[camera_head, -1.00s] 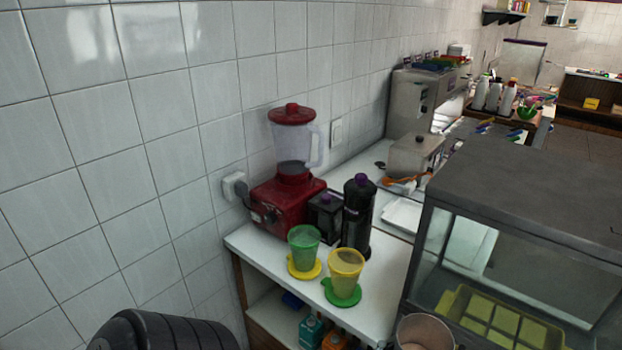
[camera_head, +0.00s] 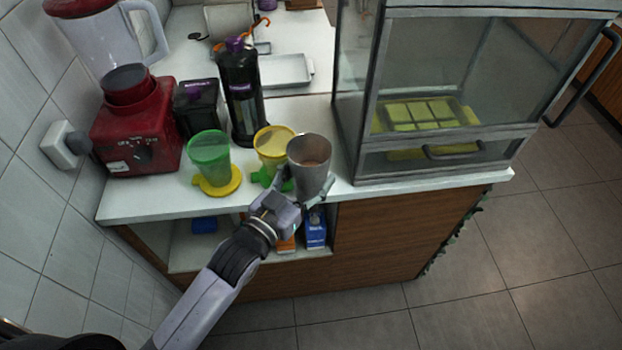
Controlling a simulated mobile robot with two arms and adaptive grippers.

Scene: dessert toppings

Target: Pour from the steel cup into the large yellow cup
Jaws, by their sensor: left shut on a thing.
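My left gripper (camera_head: 296,197) is shut on the steel cup (camera_head: 309,173), which is close to upright with its open mouth towards me. Brownish contents (camera_head: 310,157) show inside the steel cup. The large yellow cup (camera_head: 270,147) stands on the counter on a green lid or saucer, just left of and behind the steel cup. The steel cup and gripper hide part of the yellow cup and its green base. I cannot tell whether the two cups touch. My right gripper is not in view.
A green cup (camera_head: 209,156) on a yellow base (camera_head: 217,187) stands to the left. Behind are a red blender (camera_head: 137,135), a black box (camera_head: 199,109) and a black bottle (camera_head: 241,88). A glass display case (camera_head: 440,152) stands close on the right of the white counter (camera_head: 147,201).

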